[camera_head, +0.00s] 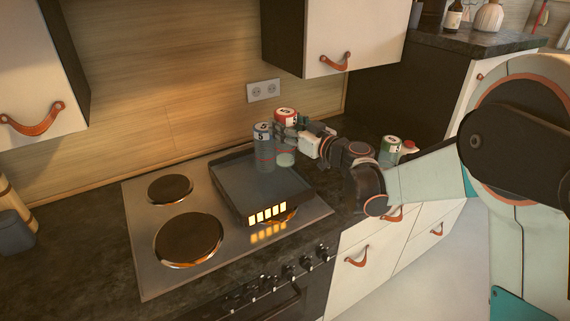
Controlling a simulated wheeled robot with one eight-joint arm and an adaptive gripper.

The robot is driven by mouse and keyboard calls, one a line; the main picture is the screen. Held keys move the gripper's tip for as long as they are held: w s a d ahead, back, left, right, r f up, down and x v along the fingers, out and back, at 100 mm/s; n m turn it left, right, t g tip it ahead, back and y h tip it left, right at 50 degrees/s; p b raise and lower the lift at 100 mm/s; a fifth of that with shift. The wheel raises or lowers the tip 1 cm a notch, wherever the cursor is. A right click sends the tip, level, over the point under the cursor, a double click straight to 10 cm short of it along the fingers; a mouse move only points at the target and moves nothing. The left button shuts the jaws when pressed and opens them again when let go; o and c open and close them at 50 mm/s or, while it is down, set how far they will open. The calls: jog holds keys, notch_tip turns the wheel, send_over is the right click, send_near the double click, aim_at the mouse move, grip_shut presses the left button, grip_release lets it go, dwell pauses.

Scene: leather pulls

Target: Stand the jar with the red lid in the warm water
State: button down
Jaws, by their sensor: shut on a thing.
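The jar with the red lid (285,114) is upright in my gripper (286,134), which is shut around its middle. My fingers hide part of the jar; its pale lower part shows below them. The jar is over or in the back right part of a dark, square-sided bath (225,186) that sits on the hob. I cannot tell whether its base touches the bath floor. A jar with a grey-white lid (263,146) stands upright in the bath, just left of the held jar. The water surface is hard to make out.
A green-lidded jar (391,146) and a red-topped item (409,147) stand on the counter right of my wrist. Two bare hotplates (188,240) lie left of the bath. A wall cabinet (330,35) hangs above the back right. Lit bars (267,213) glow on the bath's front.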

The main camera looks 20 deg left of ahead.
aim_at(292, 160)
notch_tip(292, 160, down, 11)
jog(key=b, duration=0.3)
jog(key=shift+r, duration=0.2)
jog(key=shift+f, duration=0.2)
jog(key=c, duration=0.7)
grip_release()
jog(key=shift+c, duration=0.2)
jog(key=shift+r, duration=0.15)
jog(key=shift+d, duration=0.2)
jog(key=p+v, duration=0.2)
jog(key=v, duration=0.9)
jog(key=shift+s+d, duration=0.2)
jog(key=shift+d, duration=0.05)
jog(key=shift+r, duration=0.15)
